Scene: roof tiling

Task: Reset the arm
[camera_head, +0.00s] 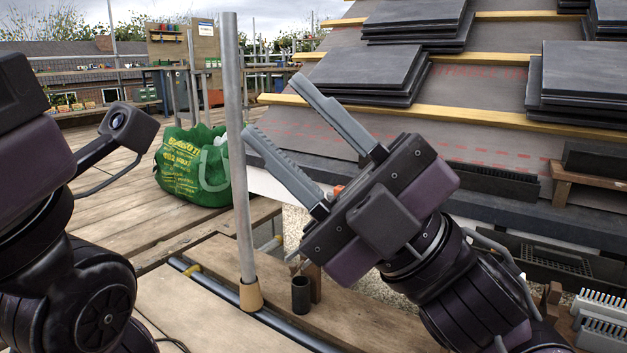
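My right gripper (268,122) is in the middle of the view, raised above the plank deck. Its two long grey fingers point up and to the left. They are spread wide apart with nothing between them, so it is open and empty. My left arm (65,235) comes in at the left edge, with a wrist camera part sticking out to the right. The fingers of my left gripper are not visible.
An upright scaffold pole (241,190) stands just left of my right gripper. A green bag (190,172) sits on the wooden deck (115,220). Slate stacks (365,70) lie on the battened roof (480,110). A dark cup-like tube (301,295) stands on the front plank.

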